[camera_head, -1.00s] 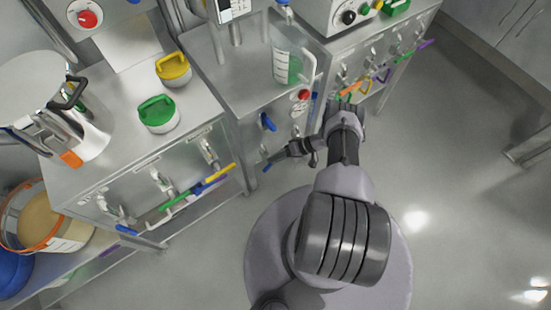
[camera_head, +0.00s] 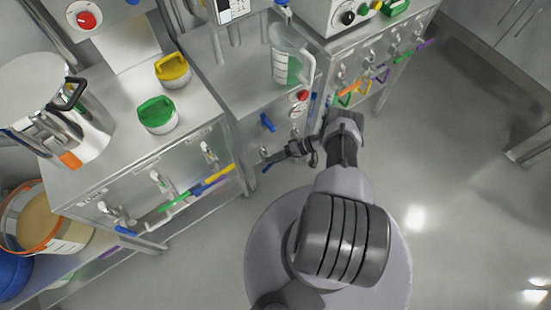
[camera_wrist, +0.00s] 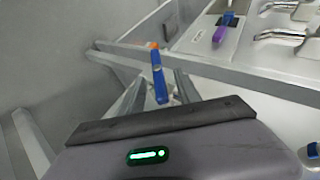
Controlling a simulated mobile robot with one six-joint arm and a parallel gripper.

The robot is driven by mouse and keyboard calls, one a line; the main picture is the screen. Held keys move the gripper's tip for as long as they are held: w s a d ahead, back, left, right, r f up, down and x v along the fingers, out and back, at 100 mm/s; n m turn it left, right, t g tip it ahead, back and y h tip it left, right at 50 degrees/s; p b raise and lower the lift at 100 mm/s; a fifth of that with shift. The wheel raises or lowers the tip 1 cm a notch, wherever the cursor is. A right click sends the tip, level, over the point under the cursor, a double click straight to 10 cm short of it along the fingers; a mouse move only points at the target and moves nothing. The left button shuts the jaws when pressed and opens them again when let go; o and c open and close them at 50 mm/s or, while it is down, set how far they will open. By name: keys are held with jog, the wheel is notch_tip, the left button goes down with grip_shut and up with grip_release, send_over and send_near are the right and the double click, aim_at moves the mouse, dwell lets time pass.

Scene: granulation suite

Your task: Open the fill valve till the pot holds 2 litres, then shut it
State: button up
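A clear graduated jug (camera_head: 284,72) with green liquid in its lower part stands on the middle steel cabinet. A blue-handled tap (camera_head: 283,4) is at the picture's top edge, above the jug. A blue lever (camera_head: 267,122) is on the cabinet front. A second, lower blue lever (camera_head: 267,166) is at the tip of my gripper (camera_head: 273,160).
A red knob and a round dial (camera_head: 298,112) are right of the upper blue lever. The left cabinet carries a steel vessel (camera_head: 90,125), a green-lidded tub (camera_head: 157,115) and a yellow-lidded tub (camera_head: 172,70). Coloured levers project from the cabinet fronts. The floor (camera_head: 450,200) at right is clear.

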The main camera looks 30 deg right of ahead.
jog(key=v, duration=1.7)
jog(key=shift+d+p, duration=0.25)
jog(key=shift+p, duration=0.05)
